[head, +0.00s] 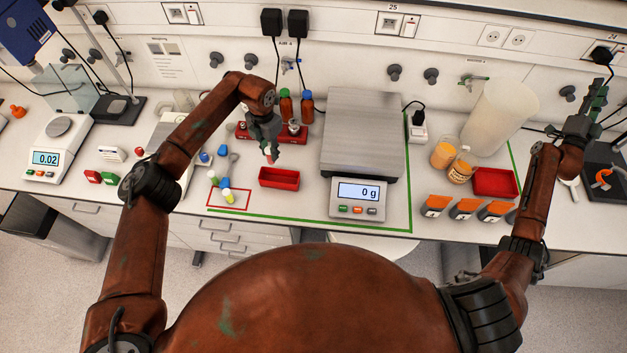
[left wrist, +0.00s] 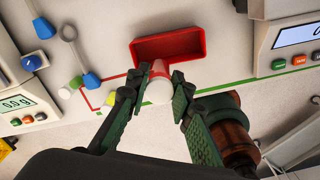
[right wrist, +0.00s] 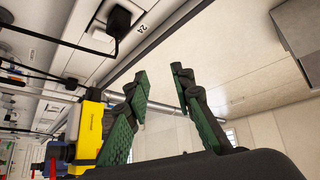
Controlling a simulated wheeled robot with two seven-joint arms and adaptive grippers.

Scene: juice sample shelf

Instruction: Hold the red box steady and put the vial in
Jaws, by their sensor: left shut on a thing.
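The open red box (head: 279,179) sits on the bench left of the large scale; it also shows in the left wrist view (left wrist: 190,43). My left gripper (head: 270,150) is shut on a vial with a white cap (left wrist: 159,92) and a reddish body. It holds the vial at the near side of the box in the left wrist view; its height above the bench is hard to tell. My right gripper (right wrist: 160,72) is open and empty, raised at the far right, well away from the box. Nothing else holds the box.
A large scale (head: 362,135) reading 0 g stands right of the box. A red rack (head: 244,132) and brown bottles (head: 306,108) stand behind. Small vials (head: 227,195) lie or stand left of the box. Another red tray (head: 495,183) and jars are at right.

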